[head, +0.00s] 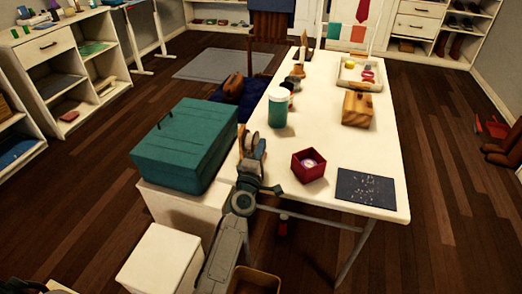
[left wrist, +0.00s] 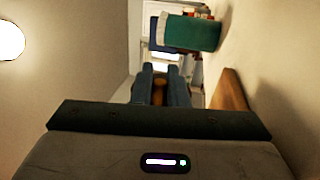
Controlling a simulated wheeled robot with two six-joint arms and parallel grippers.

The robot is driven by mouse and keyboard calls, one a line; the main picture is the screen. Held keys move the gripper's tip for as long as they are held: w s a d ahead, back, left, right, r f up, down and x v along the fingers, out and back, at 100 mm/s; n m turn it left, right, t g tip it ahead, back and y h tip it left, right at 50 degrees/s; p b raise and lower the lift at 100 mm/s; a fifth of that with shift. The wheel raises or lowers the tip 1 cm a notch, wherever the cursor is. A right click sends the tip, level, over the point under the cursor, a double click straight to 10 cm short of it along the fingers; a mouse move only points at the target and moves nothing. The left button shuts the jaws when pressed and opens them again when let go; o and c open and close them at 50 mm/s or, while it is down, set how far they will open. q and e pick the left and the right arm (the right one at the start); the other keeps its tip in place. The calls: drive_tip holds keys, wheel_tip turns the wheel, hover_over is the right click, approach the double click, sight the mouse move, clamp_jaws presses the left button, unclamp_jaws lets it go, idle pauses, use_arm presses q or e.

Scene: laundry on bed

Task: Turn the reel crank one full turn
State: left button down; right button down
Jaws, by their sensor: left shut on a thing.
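My left gripper (head: 252,143) is at the near left edge of the white table. In the left wrist view its two blue-grey fingers (left wrist: 158,84) are shut on a small orange-brown piece (left wrist: 158,95), which looks like the reel's crank knob. A wooden part (head: 241,138) stands beside the gripper in the head view. A wooden board also shows to the right of the fingers in the left wrist view (left wrist: 229,90). The reel's body and crank arm are mostly hidden behind my gripper and cannot be made out clearly. My right gripper is not in view.
A teal-and-white jar (head: 278,108) stands close behind the gripper. A red box (head: 309,166) and a dark mat (head: 366,187) lie to the right on the table (head: 330,135). A teal case (head: 185,143) stands left of my arm. A wooden block (head: 357,108) sits farther back.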

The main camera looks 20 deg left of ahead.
use_arm(q)
drive_tip(key=c, duration=1.5)
unclamp_jaws()
